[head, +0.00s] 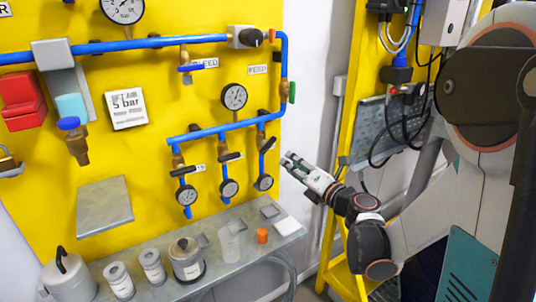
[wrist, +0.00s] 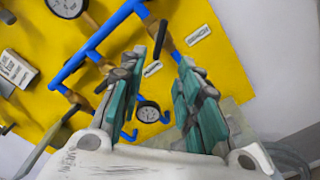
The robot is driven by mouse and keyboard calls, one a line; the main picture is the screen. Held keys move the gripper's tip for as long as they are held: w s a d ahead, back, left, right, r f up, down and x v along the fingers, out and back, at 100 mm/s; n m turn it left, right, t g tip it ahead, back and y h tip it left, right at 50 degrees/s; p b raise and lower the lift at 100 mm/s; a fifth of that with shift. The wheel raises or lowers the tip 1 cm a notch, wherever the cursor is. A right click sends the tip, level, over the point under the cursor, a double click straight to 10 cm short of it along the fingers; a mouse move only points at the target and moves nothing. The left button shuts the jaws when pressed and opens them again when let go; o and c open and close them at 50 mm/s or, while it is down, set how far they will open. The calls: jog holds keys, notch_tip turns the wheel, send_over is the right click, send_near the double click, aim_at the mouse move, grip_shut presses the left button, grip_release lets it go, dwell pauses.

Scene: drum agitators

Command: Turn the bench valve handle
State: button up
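Along the lower pipe are a left black handle (head: 183,171), a middle black handle (head: 230,156) and a right black handle (head: 268,145). A green handle (head: 292,92) is at the right pipe and a blue handle (head: 190,68) above. My gripper (head: 288,160) is just right of the right black handle, apart from it in the picture. In the wrist view my gripper (wrist: 168,75) has its two teal-padded fingers apart, with nothing held between them.
A small gauge (head: 264,183) hangs below the right black handle, and another gauge (wrist: 148,112) shows between the fingers. A grey bench (head: 215,262) below holds jars and an orange cap (head: 262,236). A yellow post (head: 345,140) stands at right.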

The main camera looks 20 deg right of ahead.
aim_at(269, 147)
jog(key=b+x, duration=0.2)
jog(key=x, duration=1.1)
jog(key=shift+w+a+b, duration=0.1)
jog(key=shift+w+b, duration=0.15)
jog(key=shift+b, duration=0.15)
grip_shut()
